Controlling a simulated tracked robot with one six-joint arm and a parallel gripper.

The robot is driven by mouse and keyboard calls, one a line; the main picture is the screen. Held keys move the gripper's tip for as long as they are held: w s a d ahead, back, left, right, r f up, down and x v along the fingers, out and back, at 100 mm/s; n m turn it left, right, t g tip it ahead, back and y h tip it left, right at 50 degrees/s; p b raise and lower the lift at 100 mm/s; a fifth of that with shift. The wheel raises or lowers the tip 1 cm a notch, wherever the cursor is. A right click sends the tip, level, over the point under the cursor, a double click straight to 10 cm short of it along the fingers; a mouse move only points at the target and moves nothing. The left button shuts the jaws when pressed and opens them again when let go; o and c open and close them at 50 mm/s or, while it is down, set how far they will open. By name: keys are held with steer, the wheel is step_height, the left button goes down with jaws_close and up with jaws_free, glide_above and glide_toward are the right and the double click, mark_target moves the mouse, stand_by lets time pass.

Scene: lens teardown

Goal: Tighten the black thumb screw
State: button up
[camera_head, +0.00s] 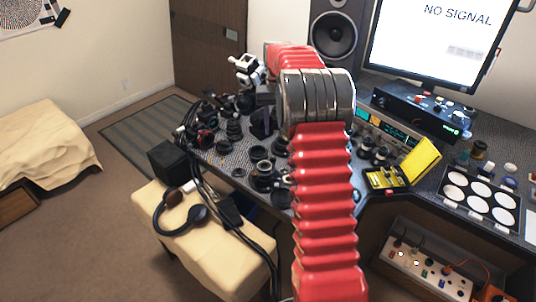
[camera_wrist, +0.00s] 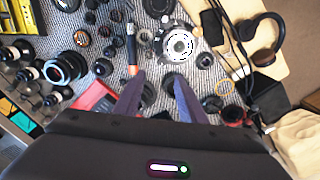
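My gripper (camera_wrist: 158,78) shows in the wrist view with its two grey-purple fingers spread apart, pointing down over the cluttered bench. Nothing is clearly held between them. Small dark round parts lie around and below the fingertips, but I cannot tell which, if any, is the black thumb screw. A silver-and-black lens part with a bright white ring (camera_wrist: 179,45) lies beyond the fingertips. A screwdriver with an orange and black handle (camera_wrist: 131,50) lies left of it. In the head view my red arm hides part of the bench.
Several black lens parts crowd the bench (camera_head: 232,130). An open yellow case (camera_head: 420,160) and a tray with white discs (camera_head: 478,200) stand right. Headphones (camera_head: 182,212) and cables lie on a padded bench (camera_head: 225,262) in front. A monitor (camera_head: 430,40) and speaker (camera_head: 334,35) stand behind.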

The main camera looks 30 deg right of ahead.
mark_target(273, 157)
steer(key=m, duration=0.3)
steer(key=r+m, duration=0.1)
steer(key=shift+w+a+m, duration=0.2)
steer(key=shift+a+m, duration=0.1)
steer(key=shift+a, duration=0.05)
step_height(273, 157, down, 14)
steer(key=shift+r, duration=0.1)
stand_by(0.6)
steer(key=shift+c, duration=0.3)
